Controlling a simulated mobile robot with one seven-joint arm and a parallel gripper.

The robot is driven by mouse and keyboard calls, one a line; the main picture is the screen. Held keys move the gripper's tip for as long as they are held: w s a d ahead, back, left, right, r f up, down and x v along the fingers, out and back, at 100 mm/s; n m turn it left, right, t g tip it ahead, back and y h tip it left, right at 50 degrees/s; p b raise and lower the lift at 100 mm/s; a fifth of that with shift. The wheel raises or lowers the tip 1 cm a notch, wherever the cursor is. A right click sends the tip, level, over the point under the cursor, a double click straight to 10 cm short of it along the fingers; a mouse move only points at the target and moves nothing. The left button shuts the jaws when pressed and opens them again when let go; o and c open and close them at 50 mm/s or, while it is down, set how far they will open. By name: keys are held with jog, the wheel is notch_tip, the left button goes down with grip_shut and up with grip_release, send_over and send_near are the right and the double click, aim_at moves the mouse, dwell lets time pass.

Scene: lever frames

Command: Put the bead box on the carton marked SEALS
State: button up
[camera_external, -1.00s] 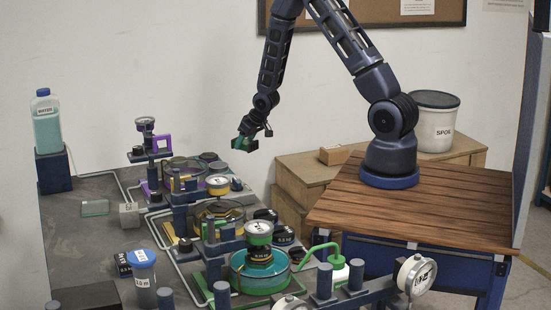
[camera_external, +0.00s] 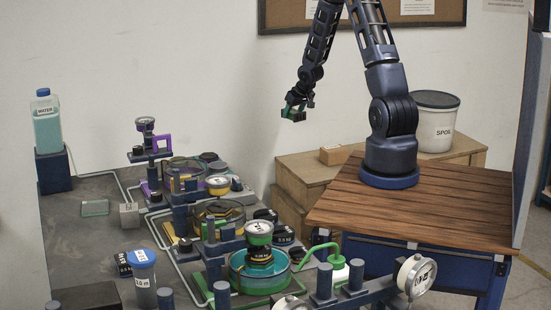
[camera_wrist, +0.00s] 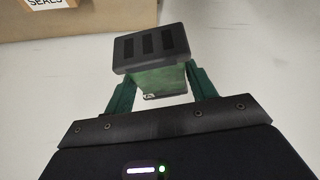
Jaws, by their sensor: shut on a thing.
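The bead box (camera_wrist: 152,46) has a dark slotted lid and a cloudy green body. My gripper (camera_wrist: 160,80) is shut on its body, with one green finger on each side. In the external view my gripper (camera_external: 296,107) hangs in the air left of my base, high above the floor level. The box is too small there to tell apart from the fingers. The carton marked SEALS (camera_wrist: 105,14) shows at the top left of the wrist view, its label cut by the edge. The box is apart from it.
Brown cartons (camera_external: 298,178) stand left of the wooden bench (camera_external: 440,205), with a small block (camera_external: 334,155) on top. A SPOIL-like labelled bucket (camera_external: 436,125) stands behind my base. The left table (camera_external: 85,240) is crowded with dials, posts and pots.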

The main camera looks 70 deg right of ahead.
aim_at(332, 147)
jog(key=s+d+r+m+h, duration=0.1)
jog(key=s+d+r+m, duration=0.3)
jog(key=s+d, duration=0.9)
jog(key=shift+n+g, duration=0.4)
jog(key=shift+n, duration=0.3)
jog(key=f, duration=1.2)
jog(key=s+f, duration=0.1)
jog(key=f, duration=0.6)
jog(key=shift+a, duration=0.4)
jog(key=o, duration=1.1)
jog(key=shift+f, duration=0.1)
jog(key=shift+c, duration=0.2)
jog(key=v, duration=1.2)
